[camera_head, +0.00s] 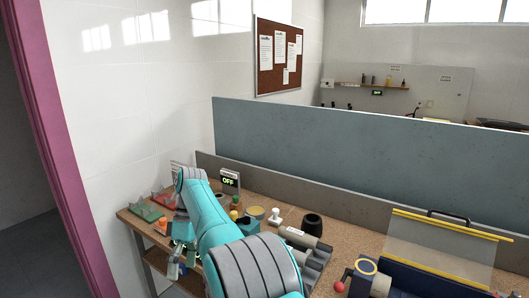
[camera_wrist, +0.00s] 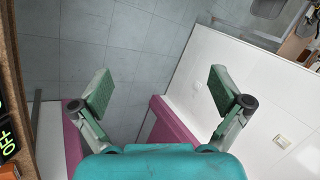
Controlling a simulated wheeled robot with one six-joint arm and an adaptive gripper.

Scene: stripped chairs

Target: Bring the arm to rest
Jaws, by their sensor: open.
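My arm is teal with grey joint covers and reaches over the left part of the workbench (camera_head: 345,245) in the head view. My gripper (camera_wrist: 160,90) shows in the wrist view with its two green-padded fingers wide apart and nothing between them. Beyond the fingers are grey floor tiles, a pink door frame (camera_wrist: 172,122) and a white wall (camera_wrist: 235,65). In the head view the gripper seems to be low by the bench's left end, partly hidden by my arm.
A display reading OFF (camera_head: 229,181) stands at the bench's back. A black cup (camera_head: 312,225), a white stamp-like piece (camera_head: 275,217), grey cylinders (camera_head: 302,238) and a dark case with a clear, yellow-edged panel (camera_head: 440,245) crowd the bench. A blue-grey partition (camera_head: 350,150) rises behind.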

